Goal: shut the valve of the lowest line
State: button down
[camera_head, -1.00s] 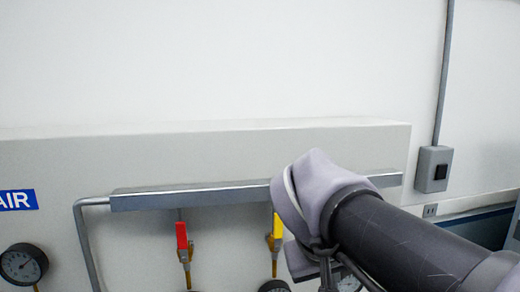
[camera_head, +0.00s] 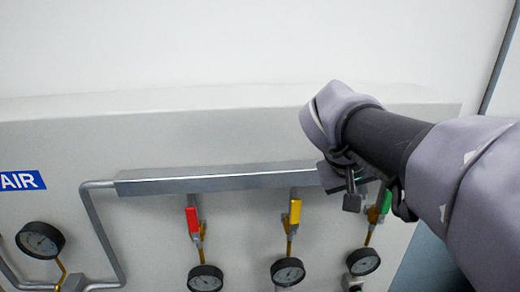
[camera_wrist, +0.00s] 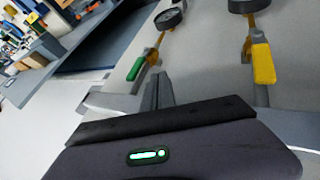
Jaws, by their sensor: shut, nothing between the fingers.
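Three drop lines hang from a grey manifold bar (camera_head: 215,181), each with a lever valve and a round gauge below. The red lever (camera_head: 193,220) is left, the yellow lever (camera_head: 295,212) is in the middle and the green lever (camera_head: 386,203) is right. All three lie roughly along their pipes. Their gauges (camera_head: 205,278), (camera_head: 287,271) and (camera_head: 363,261) are too small to read surely. My gripper (camera_head: 352,200) is shut and empty, between the yellow and green levers, nearer the green. The wrist view shows its fingers (camera_wrist: 158,88) close to the green lever (camera_wrist: 136,68), with the yellow lever (camera_wrist: 263,64) farther right. Contact is unclear.
A supply gauge (camera_head: 40,240) and bent pipe (camera_head: 105,235) sit left, under a blue AIR label (camera_head: 22,180). The pale panel housing (camera_head: 100,130) stands out from the wall. Benches and racks (camera_wrist: 50,50) show far left in the wrist view.

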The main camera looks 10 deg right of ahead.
aim_at(385, 209)
jog(key=d+f, duration=0.1)
jog(key=d, duration=0.1)
jog(key=w+d+f, duration=0.1)
jog(key=d+f+p, duration=0.1)
jog(key=d, duration=0.1)
jog(key=shift+w+d+f, duration=0.3)
jog(key=shift+w+f, duration=0.05)
jog(key=shift+s+d, duration=0.15)
jog(key=shift+d, duration=0.25)
jog(key=shift+f, duration=0.1)
jog(key=shift+p, duration=0.3)
